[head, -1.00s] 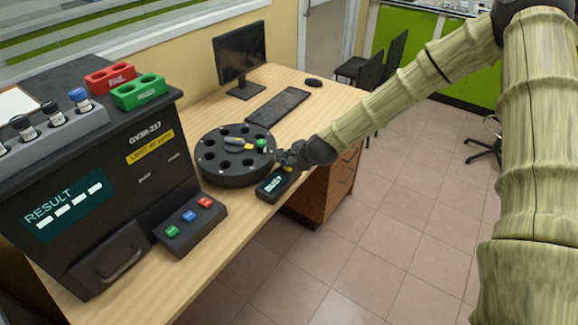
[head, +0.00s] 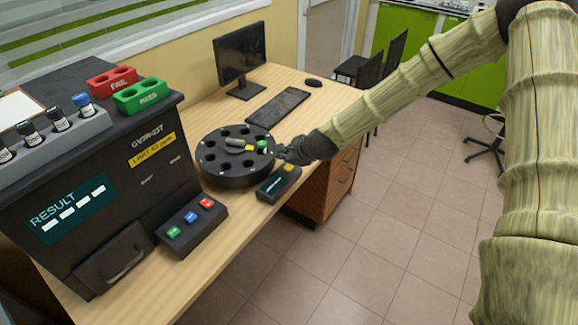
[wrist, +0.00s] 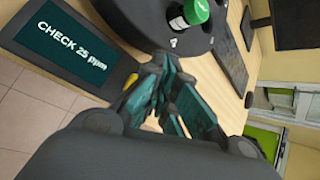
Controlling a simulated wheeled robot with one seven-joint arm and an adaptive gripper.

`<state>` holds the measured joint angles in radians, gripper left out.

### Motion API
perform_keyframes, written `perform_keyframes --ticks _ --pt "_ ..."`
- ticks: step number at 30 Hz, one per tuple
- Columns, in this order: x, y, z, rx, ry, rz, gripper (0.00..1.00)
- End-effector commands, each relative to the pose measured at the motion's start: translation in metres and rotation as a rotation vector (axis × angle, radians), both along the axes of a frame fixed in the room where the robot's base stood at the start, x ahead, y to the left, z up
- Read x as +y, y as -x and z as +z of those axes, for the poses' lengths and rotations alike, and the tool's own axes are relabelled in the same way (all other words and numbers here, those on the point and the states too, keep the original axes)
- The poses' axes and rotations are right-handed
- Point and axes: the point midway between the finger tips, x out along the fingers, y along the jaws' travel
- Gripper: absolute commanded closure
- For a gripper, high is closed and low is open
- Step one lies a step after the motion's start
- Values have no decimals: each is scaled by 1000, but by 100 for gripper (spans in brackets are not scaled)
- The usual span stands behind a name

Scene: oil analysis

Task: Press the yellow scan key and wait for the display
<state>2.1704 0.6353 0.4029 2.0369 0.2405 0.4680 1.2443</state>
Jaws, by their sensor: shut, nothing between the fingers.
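The yellow scan key (head: 289,168) sits at the far end of a small black scanner box (head: 266,196) at the desk's edge. In the wrist view the box's display (wrist: 68,45) reads "CHECK 25 ppm"; only a sliver of the yellow key (wrist: 132,79) shows beside the fingers. My gripper (head: 281,152) is shut and empty, just above and behind the key in the head view, apart from it. Its fingers also fill the middle of the wrist view (wrist: 163,82).
A round black carousel (head: 235,176) holding a green-capped vial (wrist: 194,12) stands close to my gripper. The analyser (head: 120,190) with "RESULT" dashes and a three-button panel (head: 190,232) stands at left. Keyboard (head: 278,107) and monitor (head: 240,58) are behind.

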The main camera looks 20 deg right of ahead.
Motion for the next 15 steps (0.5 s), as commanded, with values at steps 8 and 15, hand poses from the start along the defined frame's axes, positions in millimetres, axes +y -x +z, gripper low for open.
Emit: perform_keyframes --ticks 8,15 --pt "0 0 25 0 -1 -1 100" --pt "0 0 41 0 0 0 100"
